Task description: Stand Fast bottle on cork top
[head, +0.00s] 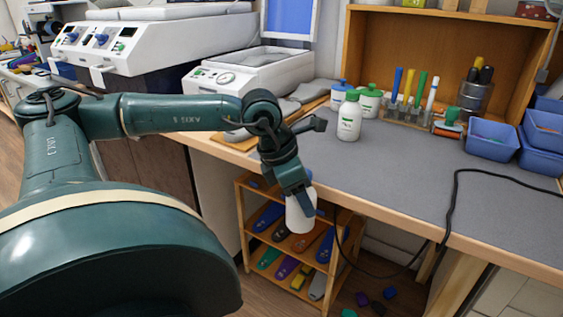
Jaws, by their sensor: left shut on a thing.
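My left gripper (299,190) is shut on a white bottle (301,214) and holds it in front of the bench's front edge, below the level of the bench top. The bottle looks roughly upright; its cap is hidden by the gripper and no label can be read. The bench top (400,165) is grey with a pale wooden edge; I cannot tell whether any surface here is cork. A white bottle with a green cap (349,118) stands on the bench, with another green-capped bottle (370,101) and a blue-capped bottle (339,96) behind it. My right gripper is not in view.
A wooden rack (244,222) of coloured insoles stands below, behind the held bottle. A black cable (452,205) crosses the bench's right part. The bench's front middle is clear.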

